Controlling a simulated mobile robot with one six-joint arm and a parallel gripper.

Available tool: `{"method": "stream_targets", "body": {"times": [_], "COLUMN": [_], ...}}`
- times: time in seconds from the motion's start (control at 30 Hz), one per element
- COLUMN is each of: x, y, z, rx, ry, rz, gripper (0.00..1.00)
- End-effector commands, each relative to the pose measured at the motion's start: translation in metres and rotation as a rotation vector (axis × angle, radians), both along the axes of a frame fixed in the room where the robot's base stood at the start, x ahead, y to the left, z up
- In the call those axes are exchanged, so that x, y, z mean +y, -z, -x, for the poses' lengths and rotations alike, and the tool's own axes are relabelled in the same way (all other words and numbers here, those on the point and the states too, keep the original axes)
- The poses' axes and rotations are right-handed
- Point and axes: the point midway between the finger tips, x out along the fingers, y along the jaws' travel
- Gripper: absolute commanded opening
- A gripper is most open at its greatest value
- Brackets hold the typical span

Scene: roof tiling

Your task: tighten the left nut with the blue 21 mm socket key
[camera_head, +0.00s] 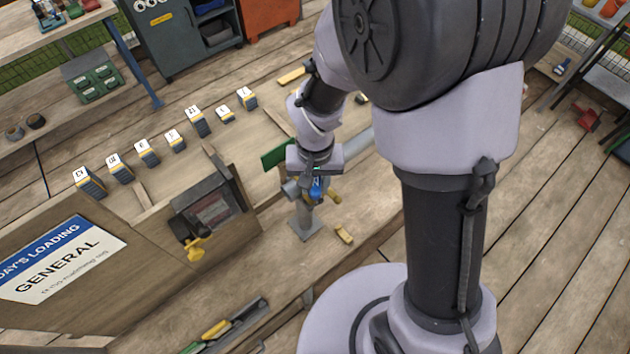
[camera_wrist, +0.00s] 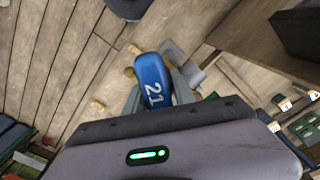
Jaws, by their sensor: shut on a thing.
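The blue socket key (camera_wrist: 152,78), marked 21, is between the fingers of my gripper (camera_wrist: 156,95) in the wrist view. My gripper (camera_head: 313,188) is shut on it. In the head view a small blue part of the key (camera_head: 316,189) shows at the gripper, just above a grey metal stand (camera_head: 305,224) with a flat foot on the bench. The stand is partly behind the key in the wrist view. The left nut is hidden, and I cannot tell whether the key touches it.
Several numbered dark blocks (camera_head: 145,152) stand in a row on the wooden bench to the left. A vise-like dark box (camera_head: 208,208) and a sign reading GENERAL (camera_head: 60,260) are at the lower left.

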Motion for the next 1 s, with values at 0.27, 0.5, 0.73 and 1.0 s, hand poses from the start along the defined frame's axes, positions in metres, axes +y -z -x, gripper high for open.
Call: {"method": "stream_targets", "body": {"times": [0.27,0.5,0.73,1.0], "x": [0.0008,0.001,0.0012,0.0015], "y": [0.0026,0.0054,0.006,0.0062], "z": [-0.0003,-0.001,-0.0011,-0.0015], "rx": [0.0,-0.002,-0.002,-0.002], "ry": [0.429,0.612,0.77,0.962], "rz": [0.0,-0.001,-0.001,-0.001], "gripper": [0.0,0.0,0.0,0.0]}}
